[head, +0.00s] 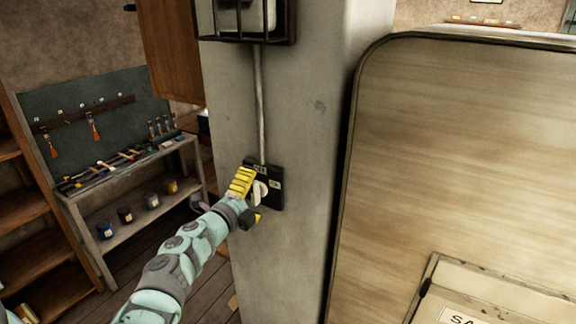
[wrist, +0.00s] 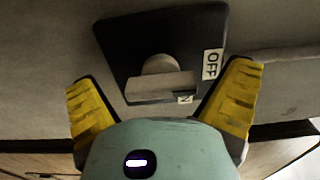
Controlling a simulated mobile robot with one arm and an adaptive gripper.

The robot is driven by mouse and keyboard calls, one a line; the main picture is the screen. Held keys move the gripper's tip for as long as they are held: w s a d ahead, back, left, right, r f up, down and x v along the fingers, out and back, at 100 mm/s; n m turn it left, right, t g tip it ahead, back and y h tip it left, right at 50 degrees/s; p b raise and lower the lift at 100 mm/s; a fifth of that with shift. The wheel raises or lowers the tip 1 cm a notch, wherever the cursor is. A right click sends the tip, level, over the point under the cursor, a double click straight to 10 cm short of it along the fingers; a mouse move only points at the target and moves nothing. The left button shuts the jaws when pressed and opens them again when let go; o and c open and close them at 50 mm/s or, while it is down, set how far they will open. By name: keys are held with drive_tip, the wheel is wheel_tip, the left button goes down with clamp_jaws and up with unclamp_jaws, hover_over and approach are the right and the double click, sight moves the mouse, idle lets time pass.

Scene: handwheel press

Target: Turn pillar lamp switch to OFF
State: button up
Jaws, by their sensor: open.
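The lamp switch is a black plate (head: 278,196) on the grey pillar, with a pale rotary knob (head: 261,190) and two small white labels. In the wrist view the knob (wrist: 160,86) has a raised bar lying across the picture. The OFF label (wrist: 212,64) is at the plate's right edge, and a partly hidden label ending in N (wrist: 184,99) is below the knob. My gripper (head: 248,201) is open, its yellow fingers on either side of the knob. In the wrist view a gap shows on both sides, and I see no contact.
The pillar (head: 305,120) carries a caged lamp (head: 243,18) above, with a conduit (head: 258,100) running down to the switch. A large wooden panel (head: 470,150) stands close on the right. A workbench (head: 125,165) with tools and jars is at the left.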

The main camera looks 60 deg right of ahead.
drive_tip(key=a, duration=1.2)
drive_tip(key=shift+s, duration=0.45)
